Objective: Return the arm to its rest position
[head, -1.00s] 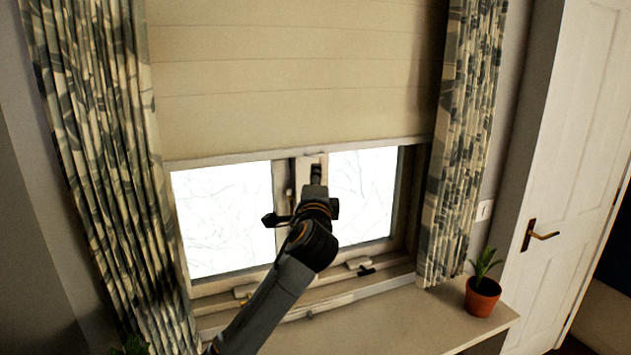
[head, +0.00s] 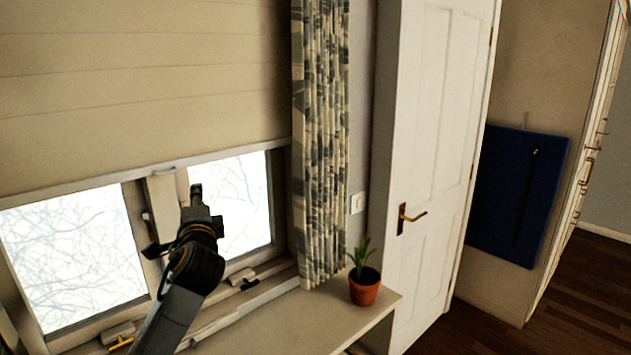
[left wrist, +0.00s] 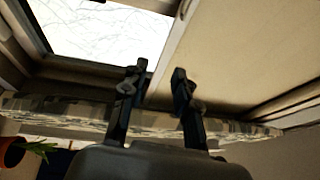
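My left arm reaches up from the bottom of the head view. Its dark gripper (head: 196,192) stands in front of the window (head: 235,200), just right of the middle post and below the lowered blind (head: 140,80). In the left wrist view the two fingers of the left gripper (left wrist: 159,82) are apart, with nothing held between them. The window glass (left wrist: 95,30) and the blind (left wrist: 225,50) lie beyond them. Whether a finger touches anything, I cannot tell. My right gripper is not in view.
A patterned curtain (head: 320,140) hangs right of the window. A potted plant (head: 364,285) stands on the sill (head: 300,325). Farther right are a white door (head: 430,150) with a brass handle, a blue panel (head: 517,195) and bare dark wooden floor (head: 570,300).

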